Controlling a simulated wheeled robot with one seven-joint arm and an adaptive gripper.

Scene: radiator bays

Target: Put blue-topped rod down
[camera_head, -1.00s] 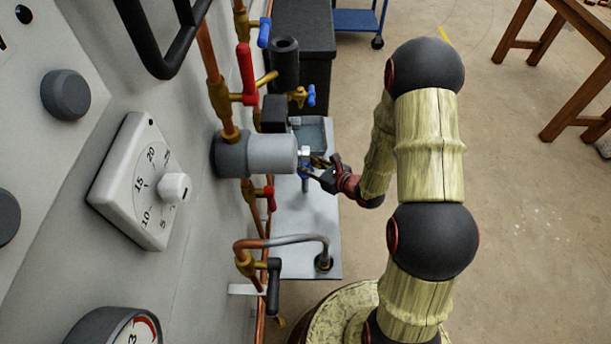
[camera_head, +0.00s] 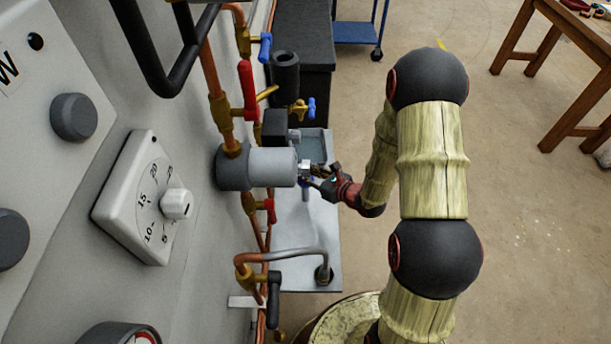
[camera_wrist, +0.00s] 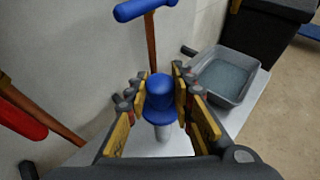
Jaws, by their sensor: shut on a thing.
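The blue-topped rod shows in the wrist view with its blue cap (camera_wrist: 160,92) up and its pale grey shaft (camera_wrist: 162,132) pointing down. My gripper (camera_wrist: 165,100) is shut on it just around the cap. In the head view my gripper (camera_head: 316,176) is beside the end of the grey cylinder on the wall, above the grey shelf (camera_head: 296,228). Only a little blue of the rod shows there, below the fingers. Whether the rod's lower end touches the shelf cannot be told.
A grey basin (camera_wrist: 223,76) of water stands on the shelf beside the gripper. Pipes with a red valve handle (camera_head: 248,90) and a blue one (camera_head: 265,47) run along the wall. A grey cylinder (camera_head: 255,167) juts out from it. A bent pipe (camera_head: 300,250) stands over the shelf's near end.

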